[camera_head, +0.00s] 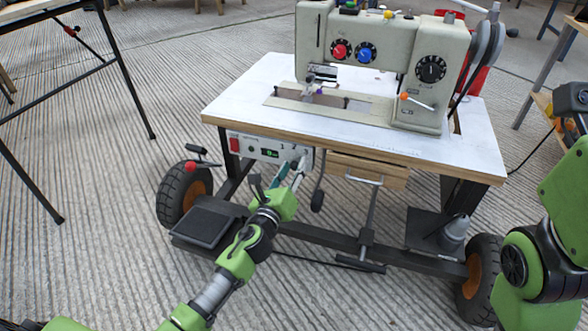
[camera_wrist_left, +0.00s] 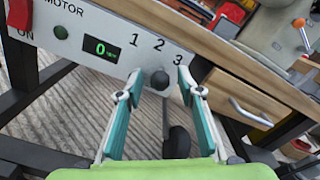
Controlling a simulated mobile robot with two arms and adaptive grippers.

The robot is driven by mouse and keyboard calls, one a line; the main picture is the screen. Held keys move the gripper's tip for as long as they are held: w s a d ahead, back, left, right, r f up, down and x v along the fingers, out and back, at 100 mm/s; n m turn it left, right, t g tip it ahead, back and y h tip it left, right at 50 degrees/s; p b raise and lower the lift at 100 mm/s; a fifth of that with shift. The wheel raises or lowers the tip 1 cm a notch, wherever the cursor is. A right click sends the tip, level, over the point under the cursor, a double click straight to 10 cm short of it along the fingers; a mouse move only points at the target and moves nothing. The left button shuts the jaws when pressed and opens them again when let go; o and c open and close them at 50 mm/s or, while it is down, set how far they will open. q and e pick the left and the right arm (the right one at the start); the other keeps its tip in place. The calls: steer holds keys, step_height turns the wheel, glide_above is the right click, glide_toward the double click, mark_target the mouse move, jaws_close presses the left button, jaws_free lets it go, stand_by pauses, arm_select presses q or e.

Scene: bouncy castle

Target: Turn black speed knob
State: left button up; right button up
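The black speed knob (camera_wrist_left: 160,80) sits on the white motor panel (camera_wrist_left: 85,20), below the printed numbers 1, 2 and 3. The green display on the panel reads 0. My left gripper (camera_wrist_left: 159,74) is open, with one teal finger on each side of the knob and a visible gap to it.
A sewing machine (camera_head: 372,45) stands on the white-topped wheeled table (camera_head: 235,103). A red switch (camera_wrist_left: 19,12) is at the panel's left end. A wooden drawer (camera_head: 367,170) is right of the panel. A black pedal (camera_head: 205,226) lies below.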

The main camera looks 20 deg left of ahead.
arm_select(q)
steer(key=shift+w, duration=0.45)
jaws_close()
